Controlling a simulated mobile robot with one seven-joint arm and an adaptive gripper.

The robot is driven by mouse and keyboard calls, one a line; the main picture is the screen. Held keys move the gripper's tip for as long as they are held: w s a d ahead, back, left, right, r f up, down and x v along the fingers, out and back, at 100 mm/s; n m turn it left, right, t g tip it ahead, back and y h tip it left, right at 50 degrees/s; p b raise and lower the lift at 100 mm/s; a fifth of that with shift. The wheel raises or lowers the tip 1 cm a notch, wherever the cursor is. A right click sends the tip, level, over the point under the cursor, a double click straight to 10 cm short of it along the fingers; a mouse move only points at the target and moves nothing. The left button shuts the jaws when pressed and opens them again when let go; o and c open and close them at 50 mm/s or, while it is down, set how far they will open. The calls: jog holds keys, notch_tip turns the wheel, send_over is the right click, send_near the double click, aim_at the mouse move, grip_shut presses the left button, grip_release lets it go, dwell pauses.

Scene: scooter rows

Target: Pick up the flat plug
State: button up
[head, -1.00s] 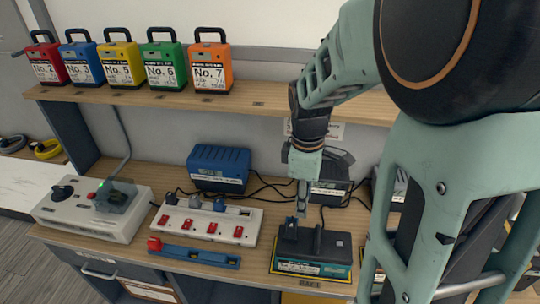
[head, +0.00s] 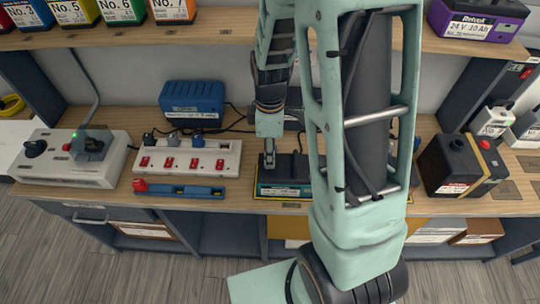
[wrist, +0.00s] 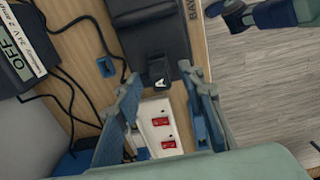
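My gripper (wrist: 165,110) is open; its two fingers stand apart in the wrist view, with no object held between them. In the head view it hangs over the left part of the black and teal bay unit (head: 285,190). A small black block marked "A" (wrist: 158,72) sits at the near end of that unit, just beyond the fingertips in the wrist view. A small blue piece (wrist: 106,67) lies on the wood beside a black cable. I cannot tell for sure which of these is the flat plug. My arm hides part of the unit in the head view.
A white power strip (head: 225,160) with red switches and several plugs lies left of the unit. A blue bar (head: 190,190) with a red knob lies before it. A blue box (head: 194,98) stands behind. A black battery (head: 460,165) stands at the right. A shelf (head: 190,36) runs above.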

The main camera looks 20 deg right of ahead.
jog(key=shift+f, duration=0.65)
jog(key=shift+c, duration=0.3)
grip_shut()
jog(key=shift+r, duration=0.1)
